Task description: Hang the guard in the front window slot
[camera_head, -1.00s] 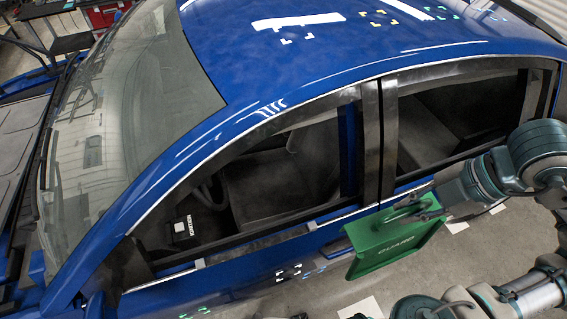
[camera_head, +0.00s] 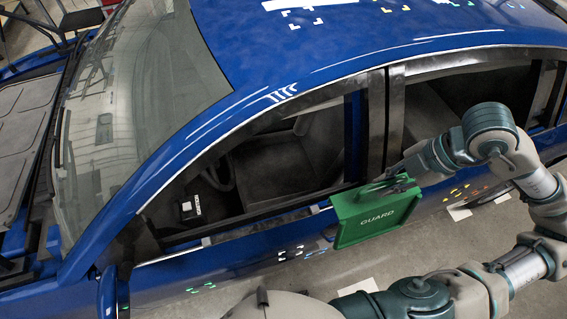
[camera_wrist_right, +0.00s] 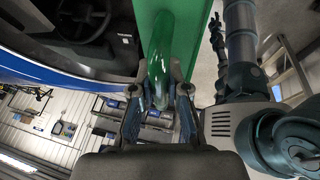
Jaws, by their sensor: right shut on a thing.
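The guard (camera_head: 365,221) is a green panel lettered GUARD with a handle along its top edge. It hangs outside the blue car, below the pillar between the two side windows, its face toward the camera. My right gripper (camera_head: 399,184) is shut on the guard's handle; the right wrist view shows the green handle (camera_wrist_right: 159,78) between the fingers. The front window (camera_head: 262,170) is an open dark gap to the left of the guard. Its sill (camera_head: 255,228) carries two small grey pieces; I cannot make out the slot itself. My left gripper is not in view.
The blue car (camera_head: 330,45) fills most of the head view. The dark pillar (camera_head: 386,115) parts the front window from the rear window (camera_head: 440,110). A steering wheel (camera_head: 218,170) shows inside. The floor beside the car is mostly clear, with white patches (camera_head: 357,287).

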